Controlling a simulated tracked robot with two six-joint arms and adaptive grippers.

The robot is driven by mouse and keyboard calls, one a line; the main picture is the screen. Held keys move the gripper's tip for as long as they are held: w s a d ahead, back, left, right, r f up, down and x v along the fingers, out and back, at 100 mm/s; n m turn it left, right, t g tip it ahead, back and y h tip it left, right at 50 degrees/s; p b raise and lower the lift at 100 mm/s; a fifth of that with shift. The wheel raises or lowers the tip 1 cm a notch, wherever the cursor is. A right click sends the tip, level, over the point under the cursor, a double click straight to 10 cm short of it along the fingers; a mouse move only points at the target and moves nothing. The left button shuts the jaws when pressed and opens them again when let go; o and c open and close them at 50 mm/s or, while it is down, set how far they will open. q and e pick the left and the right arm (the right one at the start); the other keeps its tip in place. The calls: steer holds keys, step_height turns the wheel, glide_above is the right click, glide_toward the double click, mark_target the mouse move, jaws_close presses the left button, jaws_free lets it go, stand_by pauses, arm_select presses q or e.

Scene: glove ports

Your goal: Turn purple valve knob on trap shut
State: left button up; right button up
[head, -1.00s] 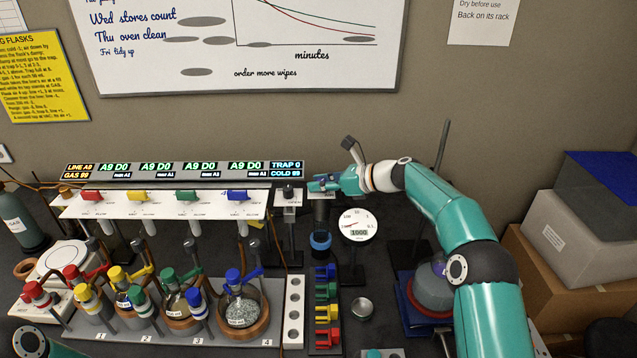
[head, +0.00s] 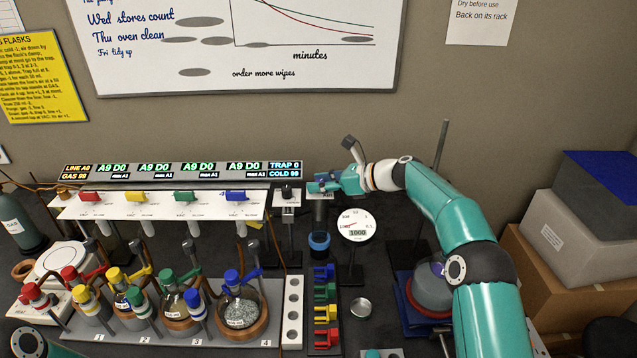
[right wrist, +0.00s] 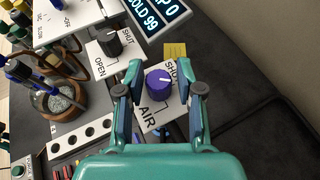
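The purple valve knob (right wrist: 159,81) sits on a white plate (right wrist: 152,122) lettered AIR below it and SHUT above right, partly hidden. A short white mark shows toward the right of the knob's top. My right gripper (right wrist: 163,78) is open, with one finger on each side of the knob. I see gaps between knob and fingers in the right wrist view. In the head view my right gripper (head: 322,186) is over the trap stand and mostly hides the knob. My left gripper is out of view.
A black knob (right wrist: 113,42) marked OPEN and SHUT is close beside the left finger. A round gauge (head: 357,225) reading 1000 stands just right of the trap. The display strip (head: 180,171) runs behind. Several flasks (head: 241,308) stand in a rack at left.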

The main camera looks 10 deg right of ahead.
steer(key=v, duration=1.1)
steer(key=shift+s+d, duration=0.25)
steer(key=shift+d, duration=0.05)
